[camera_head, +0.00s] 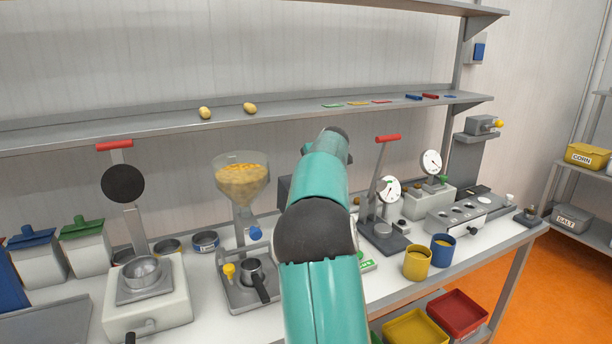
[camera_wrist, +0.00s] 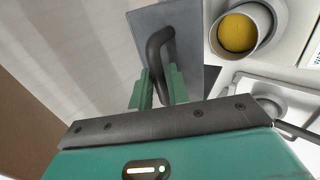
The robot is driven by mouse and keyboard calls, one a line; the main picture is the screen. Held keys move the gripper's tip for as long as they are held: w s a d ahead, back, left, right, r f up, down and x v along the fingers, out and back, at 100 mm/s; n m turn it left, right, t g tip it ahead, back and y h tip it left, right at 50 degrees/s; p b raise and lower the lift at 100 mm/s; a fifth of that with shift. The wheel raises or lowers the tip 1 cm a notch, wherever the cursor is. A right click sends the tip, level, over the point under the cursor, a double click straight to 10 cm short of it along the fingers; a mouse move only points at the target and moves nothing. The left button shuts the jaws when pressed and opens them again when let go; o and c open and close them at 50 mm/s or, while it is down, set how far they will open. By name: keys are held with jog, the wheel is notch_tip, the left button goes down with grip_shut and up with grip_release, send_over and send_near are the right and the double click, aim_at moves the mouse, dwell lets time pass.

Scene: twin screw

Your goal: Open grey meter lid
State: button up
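In the wrist view, a flat grey lid (camera_wrist: 185,20) with a dark curved handle (camera_wrist: 156,50) stands in front of my gripper (camera_wrist: 160,88). The green fingers lie on either side of the handle's lower part, with little or no gap, and look shut on it. The handle's lower end is partly hidden by the fingers and the gripper body. In the head view my arm covers the gripper and the lid; only part of a dark grey box (camera_head: 284,190) shows behind the arm.
A white cup-like part with yellow inside (camera_wrist: 238,32) is close to the right of the lid. On the bench, a hopper device (camera_head: 242,190) stands left of my arm, and a red-handled press (camera_head: 384,232) with dial gauges (camera_head: 431,162) stands right. Yellow (camera_head: 416,263) and blue (camera_head: 442,249) cups are near the front edge.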

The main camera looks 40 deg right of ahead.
jog(key=v, duration=1.3)
jog(key=shift+a, duration=0.15)
jog(key=w+a+r+m+t+h, duration=0.1)
jog(key=w+a+r+m+t, duration=0.25)
jog(key=a+r+t, duration=0.5)
jog(key=s+a+r+m+g+h, duration=0.2)
jog(key=s+a+m+h, duration=0.25)
jog(key=a+m, duration=0.3)
jog(key=s+a+f+m+g+y, duration=0.1)
jog(key=s+a+f+g+y, duration=0.3)
jog(key=s+a+f, duration=0.7)
jog(key=s+a+f+m+g+y, duration=0.2)
jog(key=s+a+f+g+y, duration=0.2)
jog(key=s+a+f, duration=0.8)
jog(key=a+f+g, duration=0.1)
jog(key=a+f, duration=0.2)
jog(key=a, duration=0.3)
jog(key=shift+s+m+g, duration=0.15)
jog(key=shift+m+g, duration=0.15)
jog(key=shift+g, duration=0.05)
